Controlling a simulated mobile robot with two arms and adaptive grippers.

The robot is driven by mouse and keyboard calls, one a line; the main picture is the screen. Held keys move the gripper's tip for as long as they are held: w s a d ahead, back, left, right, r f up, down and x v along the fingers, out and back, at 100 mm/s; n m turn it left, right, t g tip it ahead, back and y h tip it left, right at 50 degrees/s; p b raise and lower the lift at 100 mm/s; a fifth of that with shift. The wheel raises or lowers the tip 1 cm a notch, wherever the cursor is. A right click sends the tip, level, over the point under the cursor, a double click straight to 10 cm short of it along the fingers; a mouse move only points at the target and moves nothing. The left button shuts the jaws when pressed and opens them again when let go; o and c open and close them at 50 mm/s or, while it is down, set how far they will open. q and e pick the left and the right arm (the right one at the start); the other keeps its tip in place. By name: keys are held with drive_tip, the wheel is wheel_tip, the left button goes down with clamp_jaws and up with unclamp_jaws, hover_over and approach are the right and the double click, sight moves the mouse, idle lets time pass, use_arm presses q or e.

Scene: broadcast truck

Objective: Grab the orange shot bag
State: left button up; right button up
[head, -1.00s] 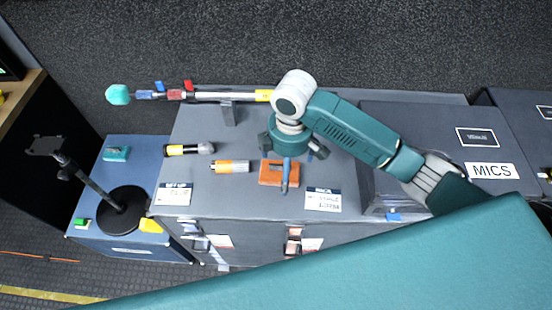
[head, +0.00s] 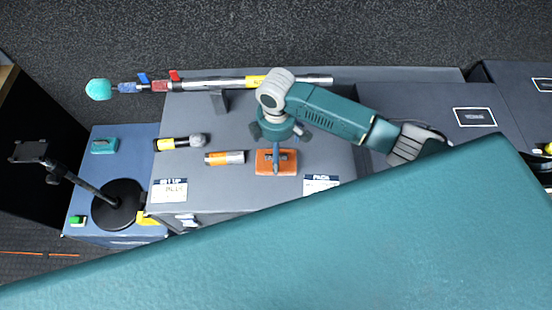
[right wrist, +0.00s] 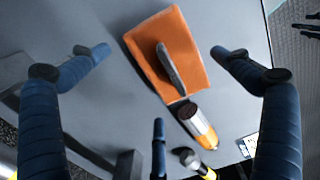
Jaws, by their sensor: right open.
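The orange shot bag (head: 264,162) lies flat on the grey case top near its front edge, with a dark strap handle across its middle. In the right wrist view the bag (right wrist: 188,52) sits between the spread fingers, with its grey handle standing up. My right gripper (head: 279,132) is open and empty, just above and behind the bag in the head view. In the right wrist view the right gripper (right wrist: 160,62) has one finger on each side of the bag and a third below, none visibly touching it. My left gripper is not in view.
An orange-and-silver cylinder (head: 225,157) lies close left of the bag, and a yellow-black microphone (head: 180,142) lies farther left. A boom pole (head: 215,82) with a teal tip lies across the back. A black stand (head: 118,205) is on the blue case. Paper labels lie along the front edge.

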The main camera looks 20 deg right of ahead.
wheel_tip(320, 180, down, 2)
drive_tip(key=shift+f, duration=0.2)
drive_tip(key=c, duration=1.6)
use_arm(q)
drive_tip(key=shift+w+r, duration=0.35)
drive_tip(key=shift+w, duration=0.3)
use_arm(e)
drive_tip(key=shift+w+r, duration=0.1)
drive_tip(key=shift+c, duration=0.4)
drive_tip(key=shift+r, duration=0.1)
